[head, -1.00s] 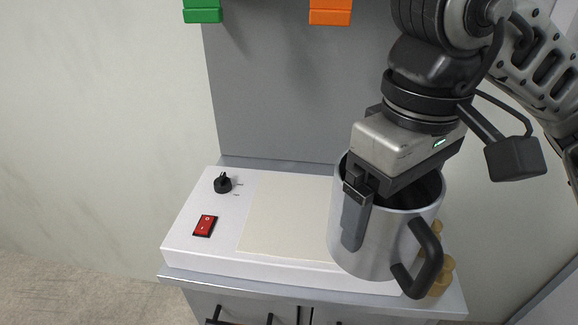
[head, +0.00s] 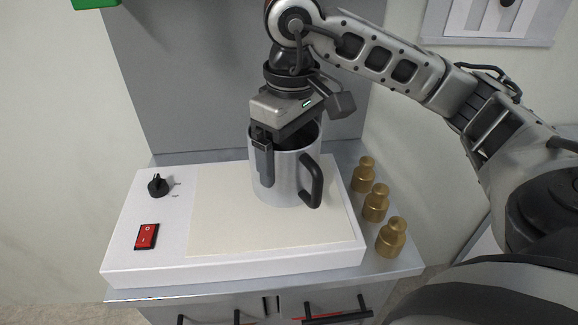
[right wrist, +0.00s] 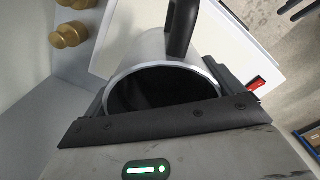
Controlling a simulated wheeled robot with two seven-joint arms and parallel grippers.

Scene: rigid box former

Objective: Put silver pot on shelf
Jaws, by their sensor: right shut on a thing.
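The silver pot (head: 280,178) is upright, with its black handle toward the right front in the head view. It appears over the back right part of the cream plate on the white hot plate unit; I cannot tell whether it touches the plate. My right gripper (head: 264,160) is shut on the pot's wall, one finger outside at the left. In the right wrist view the pot's dark opening (right wrist: 160,88) lies between the fingers. My left gripper is not in view. No shelf surface is clearly seen in the head view.
The white hot plate unit (head: 170,262) has a black knob (head: 158,185) and a red switch (head: 147,237) at left. Several brass weights (head: 375,203) stand in a row at right. A grey panel (head: 190,100) rises behind. A green object (head: 95,3) is at the top left.

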